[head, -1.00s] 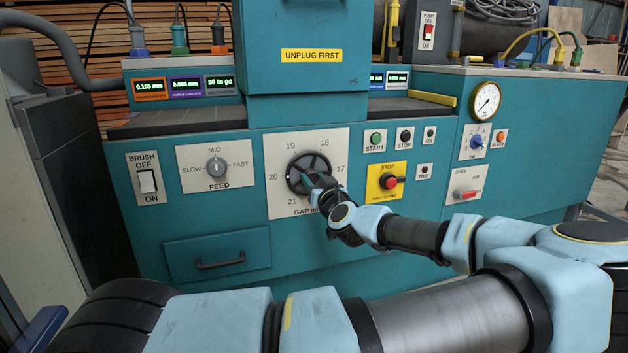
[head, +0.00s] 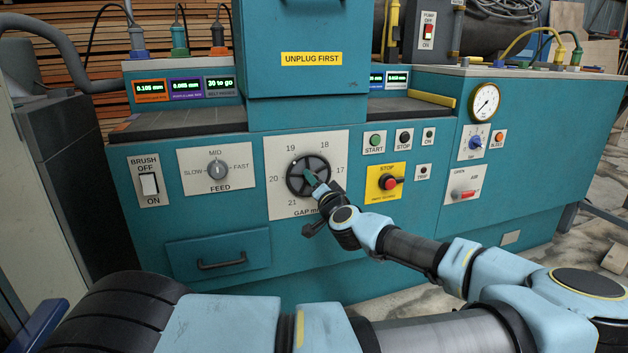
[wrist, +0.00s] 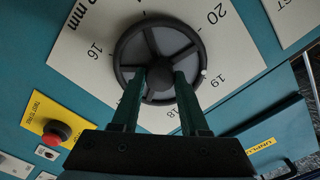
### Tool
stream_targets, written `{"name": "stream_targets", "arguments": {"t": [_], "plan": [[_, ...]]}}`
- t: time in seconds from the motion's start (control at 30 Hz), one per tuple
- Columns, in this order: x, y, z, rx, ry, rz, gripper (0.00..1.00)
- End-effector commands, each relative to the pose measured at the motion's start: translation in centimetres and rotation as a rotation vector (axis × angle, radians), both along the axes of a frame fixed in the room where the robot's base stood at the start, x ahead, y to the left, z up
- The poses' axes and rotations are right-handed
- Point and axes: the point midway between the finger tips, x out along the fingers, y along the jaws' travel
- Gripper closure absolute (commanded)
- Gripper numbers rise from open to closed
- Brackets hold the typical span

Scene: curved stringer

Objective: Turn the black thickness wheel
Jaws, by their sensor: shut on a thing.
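The black thickness wheel (head: 290,180) is a round handwheel with spokes on a white plate lettered "GAP" and numbered around its rim. It also fills the upper middle of the wrist view (wrist: 120,50), where a small white mark on its rim sits near 19. My gripper (head: 312,181) reaches the wheel from the lower right. In the wrist view, the dark green fingers of my gripper (wrist: 159,76) are on either side of the wheel's centre hub, shut on the wheel. The fingers hide part of the wheel's lower side.
The yellow stop plate with its red button (head: 387,182) is close to the right of the wheel. The feed knob (head: 217,169) is to the left. A drawer (head: 218,250) is below. Small displays (head: 186,88) are above left. Free floor shows at the right.

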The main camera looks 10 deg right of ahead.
Motion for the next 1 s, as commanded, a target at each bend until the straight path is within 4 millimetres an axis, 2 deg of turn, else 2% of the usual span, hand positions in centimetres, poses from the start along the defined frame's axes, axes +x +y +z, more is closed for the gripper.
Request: {"name": "stream_targets", "arguments": {"t": [0.4, 0.97, 1.0], "plan": [[-0.02, -0.06, -0.06, 0.2, 0.026, -0.001, 1.0], [-0.03, -0.07, -0.11, 0.231, 0.031, -0.001, 1.0], [-0.03, -0.06, -0.12, 0.231, 0.031, -0.001, 0.55]]}}
